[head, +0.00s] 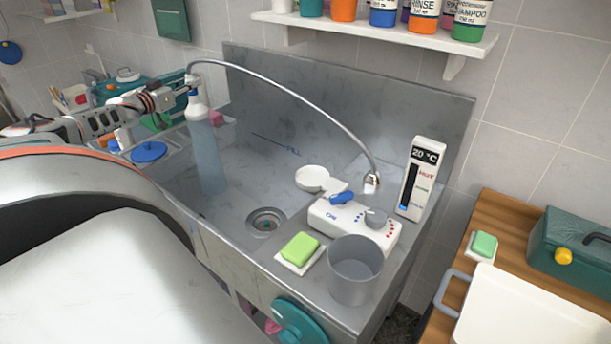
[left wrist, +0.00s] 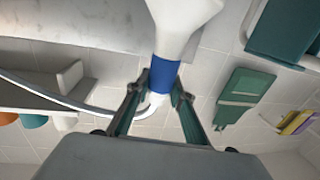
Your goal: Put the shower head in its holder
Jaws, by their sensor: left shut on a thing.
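The white shower head (head: 196,108) hangs nozzle down over the left part of the steel basin (head: 245,185). A pale blue column of water (head: 207,158) runs from it into the basin. My left gripper (head: 184,90) is shut on its handle. In the left wrist view the fingers of my left gripper (left wrist: 160,90) close on the shower head's blue band (left wrist: 165,76). A grey hose (head: 300,105) arcs from the handle to a metal fitting (head: 372,183). A round white cup-like piece (head: 312,178) sits by the control box (head: 352,222); I cannot tell whether it is the holder. My right gripper is out of view.
A grey cup (head: 355,270) and green soap (head: 300,247) stand on the basin's front right. A temperature display (head: 421,180) stands behind the control box. A bottle shelf (head: 375,28) hangs above. A wooden table (head: 500,225) is at right.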

